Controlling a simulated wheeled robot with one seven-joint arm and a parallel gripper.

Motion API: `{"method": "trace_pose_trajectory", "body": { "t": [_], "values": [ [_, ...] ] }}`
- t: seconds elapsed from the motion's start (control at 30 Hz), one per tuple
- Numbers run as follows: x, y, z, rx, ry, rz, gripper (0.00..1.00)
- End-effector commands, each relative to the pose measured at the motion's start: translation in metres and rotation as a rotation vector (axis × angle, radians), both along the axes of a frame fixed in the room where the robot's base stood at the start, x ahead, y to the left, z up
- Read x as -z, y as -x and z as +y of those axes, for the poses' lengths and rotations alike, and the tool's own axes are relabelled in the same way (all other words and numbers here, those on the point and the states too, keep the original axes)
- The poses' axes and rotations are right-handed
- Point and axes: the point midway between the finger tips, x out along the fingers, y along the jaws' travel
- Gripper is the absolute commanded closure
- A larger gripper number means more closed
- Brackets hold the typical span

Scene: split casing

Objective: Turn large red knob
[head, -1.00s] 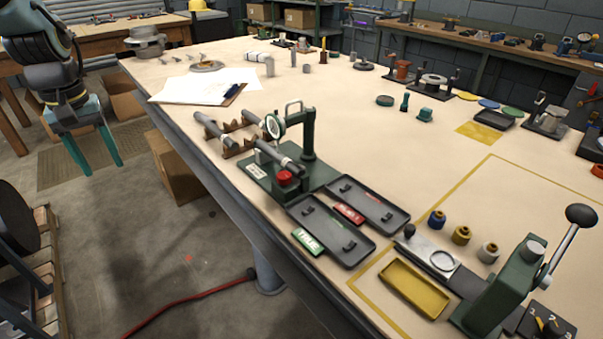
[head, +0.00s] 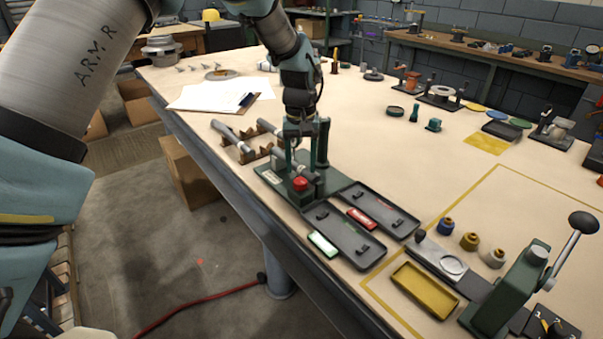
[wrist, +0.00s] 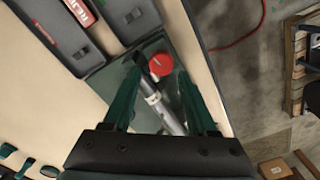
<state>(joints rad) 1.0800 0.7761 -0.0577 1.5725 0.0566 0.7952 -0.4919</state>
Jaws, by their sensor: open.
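The large red knob (head: 301,184) sits on the front part of the green fixture base (head: 272,178) near the table's near edge. In the wrist view the round red knob (wrist: 161,64) lies at the far end of the view between my fingers, just past their tips. My gripper (head: 303,163) is open and points down over the fixture, above and slightly behind the knob. In the wrist view my gripper (wrist: 158,80) has a grey cylinder (wrist: 163,112) showing between its fingers; no contact shows. My gripper hides most of the fixture's dial gauge.
Two black trays (head: 346,240) with green and red labels adjoin the fixture on the right. The fixture's green post (head: 322,142) stands close beside my gripper. More grey rods (head: 232,140) rest on brown supports at left. A green lever press (head: 510,290) stands at front right.

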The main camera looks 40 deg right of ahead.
Motion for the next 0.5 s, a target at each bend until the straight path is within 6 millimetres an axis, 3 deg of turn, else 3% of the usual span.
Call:
{"method": "trace_pose_trajectory", "body": {
  "t": [0.23,0.5],
  "values": [
    [0.034,0.0,0.0,0.0,-0.001,0.0,0.42],
    [0.045,0.0,0.0,0.0,0.001,-0.001,0.42]
  ]
}}
